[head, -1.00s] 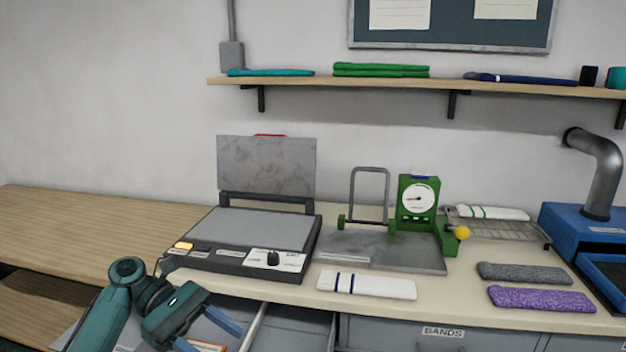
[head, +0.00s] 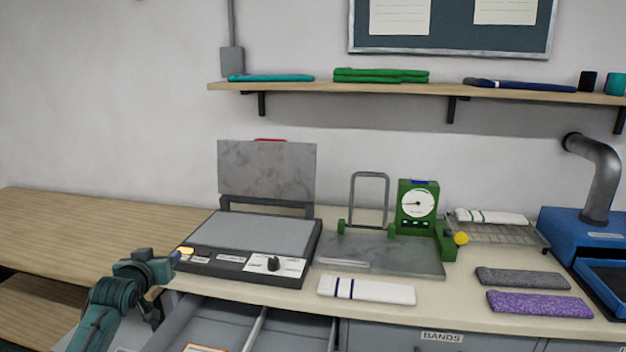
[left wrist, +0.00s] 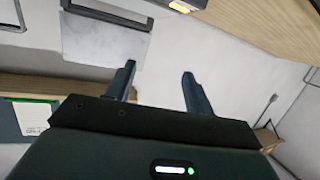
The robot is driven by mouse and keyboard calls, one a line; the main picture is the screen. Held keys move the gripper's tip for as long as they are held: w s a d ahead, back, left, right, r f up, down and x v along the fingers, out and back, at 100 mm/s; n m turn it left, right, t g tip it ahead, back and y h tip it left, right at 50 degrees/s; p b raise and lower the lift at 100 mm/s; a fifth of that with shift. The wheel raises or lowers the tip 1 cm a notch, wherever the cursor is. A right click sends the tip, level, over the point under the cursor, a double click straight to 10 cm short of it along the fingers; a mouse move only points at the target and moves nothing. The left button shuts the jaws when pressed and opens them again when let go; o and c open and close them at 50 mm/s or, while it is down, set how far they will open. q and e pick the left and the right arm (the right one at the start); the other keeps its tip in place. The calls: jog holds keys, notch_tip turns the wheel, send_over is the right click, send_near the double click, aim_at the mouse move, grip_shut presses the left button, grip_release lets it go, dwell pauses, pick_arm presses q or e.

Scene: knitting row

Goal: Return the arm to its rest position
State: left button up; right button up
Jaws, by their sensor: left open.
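My left gripper (head: 172,258) is raised at the left front corner of the flat press in the head view, with its arm coming in from the lower left. In the left wrist view the left gripper (left wrist: 157,75) shows two blue fingers spread apart with nothing between them. In the head view I cannot tell whether its tips touch the press or only overlap it. My right gripper is not in view.
The press (head: 250,232) stands with its lid up. An open drawer (head: 205,325) lies below it. A green dial gauge (head: 417,206), a white striped band (head: 366,290), a grey band (head: 522,278) and a purple band (head: 540,304) are on the bench. The wooden surface (head: 80,225) at left is clear.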

pick_arm(q)
jog(key=s+d+f+m+g+h, duration=0.1)
jog(key=s+d+f+m, duration=0.2)
jog(key=s+d+f, duration=0.45)
jog(key=s+d+f+m+g+h, duration=0.15)
jog(key=s+d+f, duration=0.35)
jog(key=s+f, duration=0.55)
jog(key=s+d+f, duration=0.1)
jog(key=s+d, duration=0.1)
jog(key=s, duration=0.5)
jog(key=s+d+f+g+h, duration=0.1)
jog(key=s+d+f, duration=0.1)
jog(key=s, duration=0.5)
jog(key=s+d+f+g+h, duration=0.1)
jog(key=s+d, duration=0.3)
jog(key=s, duration=0.3)
jog(key=shift+f, duration=0.3)
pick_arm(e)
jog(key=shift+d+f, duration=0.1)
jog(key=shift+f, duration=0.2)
